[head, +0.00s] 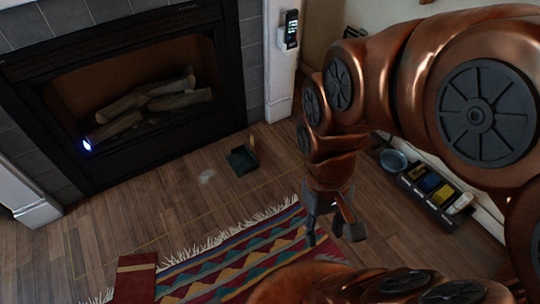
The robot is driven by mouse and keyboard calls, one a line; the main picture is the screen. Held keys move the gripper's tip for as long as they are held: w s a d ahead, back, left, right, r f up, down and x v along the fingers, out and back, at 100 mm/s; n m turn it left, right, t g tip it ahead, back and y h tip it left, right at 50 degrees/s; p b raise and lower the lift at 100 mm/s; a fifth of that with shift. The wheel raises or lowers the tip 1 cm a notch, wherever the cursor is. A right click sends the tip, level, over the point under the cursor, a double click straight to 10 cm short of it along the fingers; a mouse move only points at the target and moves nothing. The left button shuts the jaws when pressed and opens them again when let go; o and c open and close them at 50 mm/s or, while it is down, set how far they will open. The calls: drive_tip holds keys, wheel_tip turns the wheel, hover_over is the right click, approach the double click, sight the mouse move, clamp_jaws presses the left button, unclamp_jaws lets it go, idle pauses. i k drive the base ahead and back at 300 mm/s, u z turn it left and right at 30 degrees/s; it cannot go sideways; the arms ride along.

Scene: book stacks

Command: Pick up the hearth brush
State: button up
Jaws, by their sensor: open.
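A dark green, dustpan-like thing (242,160) lies on the wood floor in front of the fireplace. A small tan piece (252,142) stands up at its back edge; I cannot tell whether this is the handle of the hearth brush or part of the pan. No bristles can be made out. My gripper (333,236) points down, open and empty, over the floor near the right end of the striped rug. It is to the right of the green thing and nearer the camera, clearly apart from it.
The fireplace (125,165) with logs fills the upper left. A fringed striped rug (235,262) and a dark red block (135,278) are in front. A blue-grey bowl (393,161) and a black tray (447,219) of colored items line the right wall.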

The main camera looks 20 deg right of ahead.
sight(415, 174)
drive_tip(key=z, duration=2.6)
drive_tip(key=i, duration=1.7)
drive_tip(key=u, duration=2.5)
